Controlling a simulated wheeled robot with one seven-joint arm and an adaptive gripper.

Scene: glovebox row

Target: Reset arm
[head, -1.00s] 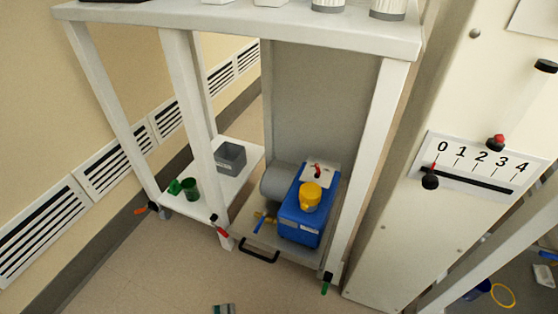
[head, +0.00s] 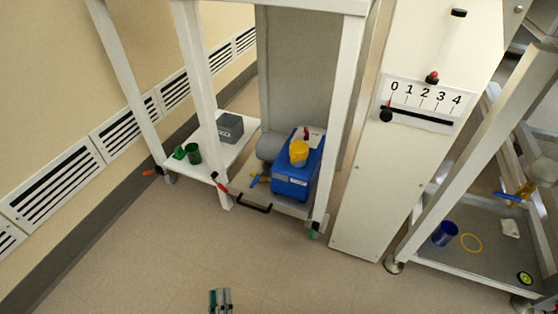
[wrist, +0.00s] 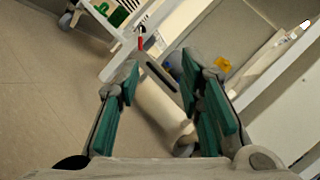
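My gripper (head: 220,300) shows at the bottom edge of the head view, low over the floor and well in front of the bench. In the wrist view my gripper (wrist: 160,85) has its two teal-padded fingers spread apart, with nothing between them. My arm is mostly out of the head view. Past the fingertips, the wrist view shows a dark drawer handle (wrist: 161,75) and a red-tipped caster lever (wrist: 141,43).
A blue pump (head: 298,180) with a yellow cap (head: 299,153) sits on a tray with a black handle (head: 254,204). A 0–4 scale panel (head: 421,103) is right. Floor in front is clear.

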